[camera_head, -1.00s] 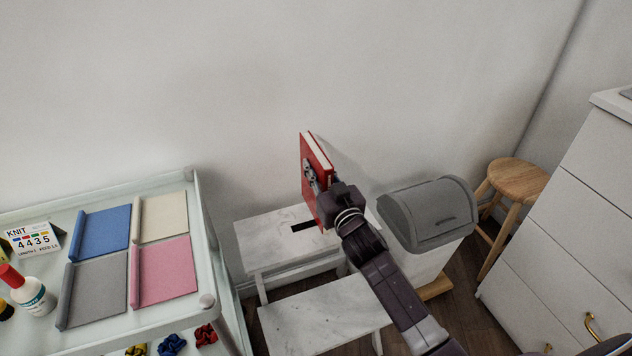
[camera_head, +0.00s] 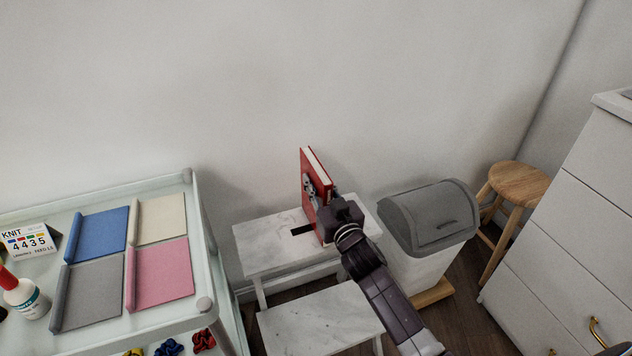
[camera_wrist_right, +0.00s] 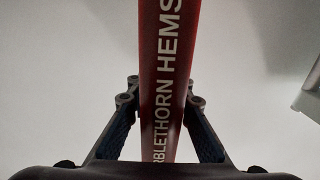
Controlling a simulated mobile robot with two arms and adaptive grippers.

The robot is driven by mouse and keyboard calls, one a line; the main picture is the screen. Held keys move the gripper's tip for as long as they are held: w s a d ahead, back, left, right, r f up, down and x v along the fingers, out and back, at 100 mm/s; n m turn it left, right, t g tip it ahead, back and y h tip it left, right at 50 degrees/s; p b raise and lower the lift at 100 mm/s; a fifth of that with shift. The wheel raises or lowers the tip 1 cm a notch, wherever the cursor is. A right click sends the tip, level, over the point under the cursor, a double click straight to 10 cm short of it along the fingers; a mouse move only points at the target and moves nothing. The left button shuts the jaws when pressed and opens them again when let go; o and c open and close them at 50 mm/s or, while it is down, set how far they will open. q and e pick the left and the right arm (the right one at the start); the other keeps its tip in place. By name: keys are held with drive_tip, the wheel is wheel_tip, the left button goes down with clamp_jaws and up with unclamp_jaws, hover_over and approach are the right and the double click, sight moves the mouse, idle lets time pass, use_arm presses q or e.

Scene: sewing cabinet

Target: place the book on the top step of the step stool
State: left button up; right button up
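The red book (camera_head: 313,176) stands upright over the top step (camera_head: 262,246) of the white marbled step stool, at the right half of that step. I cannot tell whether its lower edge touches the step. My right gripper (camera_head: 322,190) is shut on the book from the near right side, one finger showing on the cover. In the right wrist view the book's red spine (camera_wrist_right: 165,70) with white lettering runs between both fingers. The right gripper hides part of the top step. My left gripper is not in view.
A grey-lidded bin (camera_head: 430,215) stands right of the stool, with a round wooden stool (camera_head: 519,184) and white drawers (camera_head: 570,220) beyond. A cart (camera_head: 203,250) with fabric pieces stands at left. The lower step (camera_head: 320,320) is clear. The wall is behind.

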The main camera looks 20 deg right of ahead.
drive_tip(key=o, duration=0.3)
drive_tip(key=shift+o, duration=0.2)
drive_tip(key=shift+s+r, duration=0.1)
